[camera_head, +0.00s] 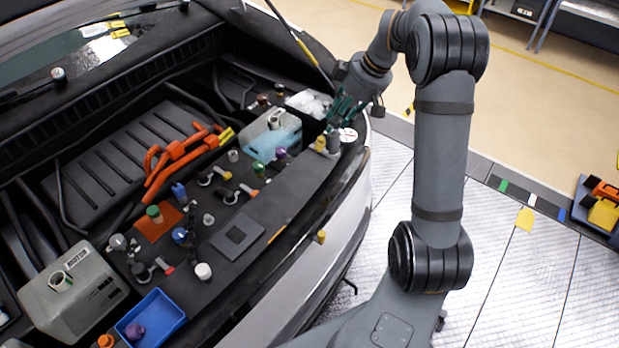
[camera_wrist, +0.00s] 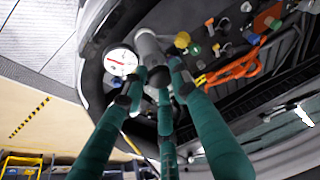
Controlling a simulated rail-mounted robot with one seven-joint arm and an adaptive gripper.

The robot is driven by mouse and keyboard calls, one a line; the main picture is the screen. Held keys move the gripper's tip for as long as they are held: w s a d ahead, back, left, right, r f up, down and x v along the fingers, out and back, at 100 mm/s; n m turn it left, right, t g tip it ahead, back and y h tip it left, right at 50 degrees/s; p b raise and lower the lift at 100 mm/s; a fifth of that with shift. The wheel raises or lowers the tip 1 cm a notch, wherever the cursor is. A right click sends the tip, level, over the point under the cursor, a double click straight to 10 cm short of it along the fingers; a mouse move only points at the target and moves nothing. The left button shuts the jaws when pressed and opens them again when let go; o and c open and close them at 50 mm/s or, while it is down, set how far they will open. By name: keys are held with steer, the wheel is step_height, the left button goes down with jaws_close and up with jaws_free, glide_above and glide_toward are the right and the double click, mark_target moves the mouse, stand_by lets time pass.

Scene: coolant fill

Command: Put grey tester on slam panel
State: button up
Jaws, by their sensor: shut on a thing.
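The grey tester (camera_head: 333,142) is a grey cylinder with a round white dial with a red mark at its side. It is upright or nearly so at the far right end of the engine bay, by the front edge. My gripper (camera_head: 342,112) has green fingers and is shut on it from above. In the wrist view the tester (camera_wrist: 150,48) sits between the fingertips of my gripper (camera_wrist: 160,80), dial to the left. The slam panel (camera_head: 300,188) is the dark strip along the bay's front edge. I cannot tell whether the tester touches it.
A reservoir with light blue liquid (camera_head: 272,138) stands left of the tester. Several caps and small fittings lie along the bay. A dark square pad (camera_head: 237,239), a blue tray (camera_head: 150,319) and a grey box (camera_head: 72,292) are nearer. The panel strip between pad and tester looks clear.

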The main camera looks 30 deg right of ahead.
steer(key=shift+n+y, duration=0.4)
steer(key=shift+n, duration=0.5)
steer(key=d, duration=0.5)
steer(key=shift+w+r, duration=0.1)
steer(key=shift+r, duration=0.15)
steer(key=w+a+f+p, duration=0.3)
steer(key=w+a+f, duration=0.1)
steer(key=a+f, duration=0.6)
steer(key=shift+a+f, duration=0.35)
steer(key=shift+f, duration=0.05)
steer(key=shift+s+f, duration=0.1)
steer(key=shift+f, duration=0.05)
steer(key=o, duration=1.1)
